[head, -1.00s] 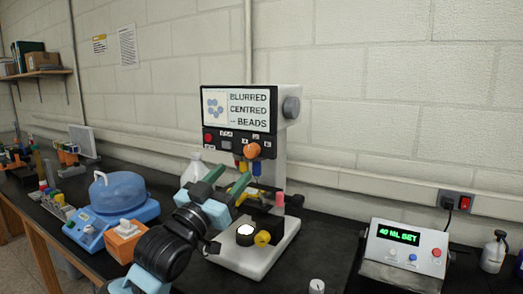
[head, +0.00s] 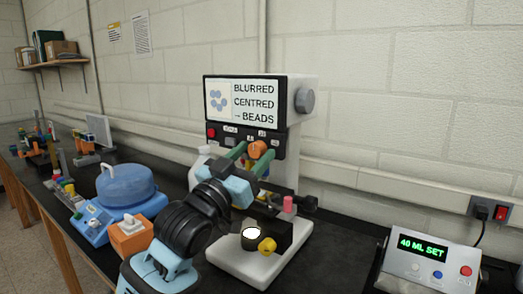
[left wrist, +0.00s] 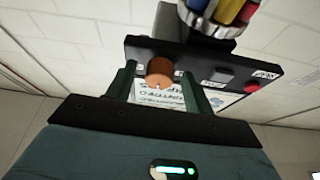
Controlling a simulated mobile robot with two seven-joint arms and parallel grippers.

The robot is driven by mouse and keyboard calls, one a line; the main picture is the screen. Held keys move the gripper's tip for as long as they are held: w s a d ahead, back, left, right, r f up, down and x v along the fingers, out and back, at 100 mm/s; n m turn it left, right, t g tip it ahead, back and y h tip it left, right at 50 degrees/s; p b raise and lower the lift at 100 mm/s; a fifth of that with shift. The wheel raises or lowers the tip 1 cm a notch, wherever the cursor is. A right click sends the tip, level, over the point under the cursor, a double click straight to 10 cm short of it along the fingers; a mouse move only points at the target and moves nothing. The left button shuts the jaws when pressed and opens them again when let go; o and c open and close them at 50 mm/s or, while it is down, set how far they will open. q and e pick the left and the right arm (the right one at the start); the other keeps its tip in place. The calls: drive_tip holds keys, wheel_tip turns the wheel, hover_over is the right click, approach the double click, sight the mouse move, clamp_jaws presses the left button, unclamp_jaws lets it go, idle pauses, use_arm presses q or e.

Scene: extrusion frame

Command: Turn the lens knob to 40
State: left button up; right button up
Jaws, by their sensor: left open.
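The microscope (head: 299,128) stands on the black bench, its screen (head: 245,101) reading "BLURRED CENTRED → BEADS". A round orange knob (head: 257,149) sits on the panel below the screen; I take it as the lens knob, but its marks are too small to read. My left gripper (head: 251,154) is open in front of it. In the left wrist view, the orange knob (left wrist: 160,72) lies between the two green fingers, with a visible gap on the left side. Contact cannot be told. Coloured lenses (left wrist: 222,10) show near the panel. My right gripper is not in view.
A yellow knob (head: 267,246) and a pink-topped part (head: 289,204) are at the stage, below my left gripper. A blue-lidded centrifuge (head: 124,186) stands left. A box reading "40 ML SET" (head: 425,262) stands right, with bare bench between.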

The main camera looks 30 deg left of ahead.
use_arm(q)
drive_tip(key=shift+w+r, duration=0.1)
drive_tip(key=shift+w, duration=0.15)
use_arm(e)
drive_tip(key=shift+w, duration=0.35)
use_arm(q)
drive_tip(key=shift+s, duration=0.2)
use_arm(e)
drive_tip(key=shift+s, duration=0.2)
use_arm(q)
drive_tip(key=c, duration=1)
drive_tip(key=shift+o, duration=0.2)
drive_tip(key=shift+m, duration=0.5)
drive_tip(key=m+h, duration=0.2)
drive_tip(key=m, duration=0.2)
drive_tip(key=m+g+h, duration=0.1)
drive_tip(key=m+h, duration=0.1)
drive_tip(key=m, duration=0.1)
drive_tip(key=shift+a+r+m+g, duration=0.1)
drive_tip(key=shift+a+m+g, duration=0.1)
drive_tip(key=shift+m+g, duration=0.15)
drive_tip(key=m+g+h, duration=0.1)
drive_tip(key=m, duration=0.2)
drive_tip(key=m+g+h, duration=0.1)
drive_tip(key=m, duration=0.3)
drive_tip(key=shift+a+r, duration=0.1)
drive_tip(key=shift+r, duration=0.1)
drive_tip(key=shift+m, duration=0.25)
